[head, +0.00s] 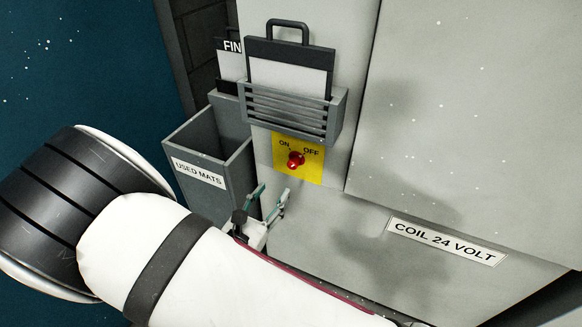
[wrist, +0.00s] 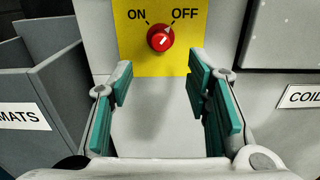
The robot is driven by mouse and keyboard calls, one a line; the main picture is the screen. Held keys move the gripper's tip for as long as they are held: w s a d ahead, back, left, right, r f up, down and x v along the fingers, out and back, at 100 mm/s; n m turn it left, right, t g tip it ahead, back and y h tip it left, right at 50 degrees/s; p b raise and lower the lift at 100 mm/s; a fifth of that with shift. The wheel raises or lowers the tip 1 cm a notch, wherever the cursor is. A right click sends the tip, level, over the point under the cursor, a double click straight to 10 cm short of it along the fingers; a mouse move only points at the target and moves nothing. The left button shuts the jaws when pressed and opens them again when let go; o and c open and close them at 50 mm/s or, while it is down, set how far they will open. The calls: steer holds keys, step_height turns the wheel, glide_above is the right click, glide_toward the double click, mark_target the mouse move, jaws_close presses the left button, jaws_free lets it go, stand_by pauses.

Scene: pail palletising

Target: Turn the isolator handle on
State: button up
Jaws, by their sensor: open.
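The isolator handle is a round red knob (head: 296,160) on a yellow plate (head: 313,174) marked ON at left and OFF at right. It sits on the grey cabinet front. In the wrist view the red knob (wrist: 161,38) shows a pale pointer mark tilted up to the right, towards OFF. My gripper (head: 268,193) is open and empty, below the yellow plate. In the wrist view its green-padded fingers (wrist: 163,88) are spread apart, with the knob ahead, above and between their tips, not touched.
A grey bin labelled USED MATS (head: 200,174) stands left of the plate. A slatted grey holder (head: 292,113) with a handled board hangs just above the plate. A COIL 24 VOLT label (head: 445,241) is at right. The cabinet face right of the plate is clear.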

mark_target(291, 167)
steer(key=b+x, duration=0.1)
steer(key=x, duration=1)
steer(key=shift+w, duration=0.1)
jaws_close()
